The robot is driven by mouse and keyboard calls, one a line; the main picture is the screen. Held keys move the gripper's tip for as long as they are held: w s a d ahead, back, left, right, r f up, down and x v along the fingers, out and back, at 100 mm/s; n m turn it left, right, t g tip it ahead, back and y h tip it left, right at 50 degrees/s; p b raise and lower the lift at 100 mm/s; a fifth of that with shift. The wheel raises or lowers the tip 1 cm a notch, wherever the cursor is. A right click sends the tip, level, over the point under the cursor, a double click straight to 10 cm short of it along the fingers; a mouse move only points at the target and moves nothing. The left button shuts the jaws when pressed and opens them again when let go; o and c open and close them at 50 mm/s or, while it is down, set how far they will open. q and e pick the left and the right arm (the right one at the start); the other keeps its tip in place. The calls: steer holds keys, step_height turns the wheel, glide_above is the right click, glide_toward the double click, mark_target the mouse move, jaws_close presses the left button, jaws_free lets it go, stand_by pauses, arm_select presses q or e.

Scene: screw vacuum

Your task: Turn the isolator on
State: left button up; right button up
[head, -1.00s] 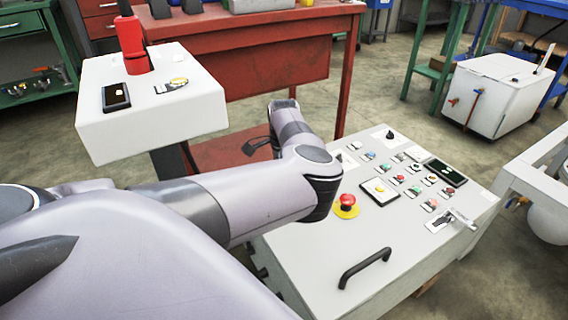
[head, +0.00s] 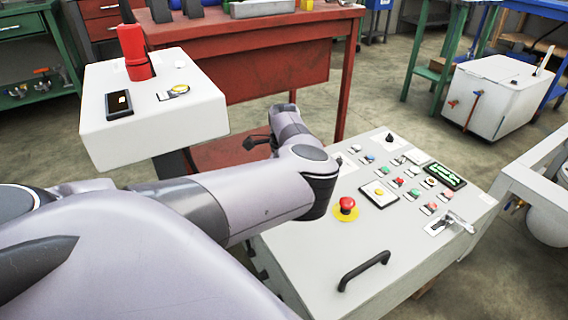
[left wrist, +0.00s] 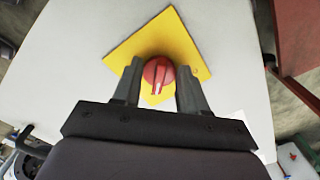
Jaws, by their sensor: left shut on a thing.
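The isolator is a red round knob (left wrist: 157,72) on a yellow square plate (left wrist: 190,45), fixed to a pale surface. It shows in the left wrist view, with its raised grip line almost upright in the picture. My left gripper (left wrist: 158,84) has a finger on each side of the knob and is shut on it. In the head view my left arm crosses from the left, and its far end bends down on the left side of the control panel (head: 400,256). The isolator is hidden there. My right gripper is in neither view.
The panel carries several buttons, a red emergency button (head: 346,206), a lit display (head: 445,176) and a black handle (head: 364,270). A white pedestal box (head: 150,125) stands left, a red workbench (head: 270,60) behind. Open floor lies right of the bench.

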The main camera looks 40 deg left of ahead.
arm_select(q)
steer(key=o, duration=1)
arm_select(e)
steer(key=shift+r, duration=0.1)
arm_select(q)
steer(key=shift+r, duration=0.6)
step_height(320, 180, up, 5)
steer(key=shift+r+p, duration=0.1)
steer(key=shift+p, duration=1.05)
steer(key=shift+r, duration=0.5)
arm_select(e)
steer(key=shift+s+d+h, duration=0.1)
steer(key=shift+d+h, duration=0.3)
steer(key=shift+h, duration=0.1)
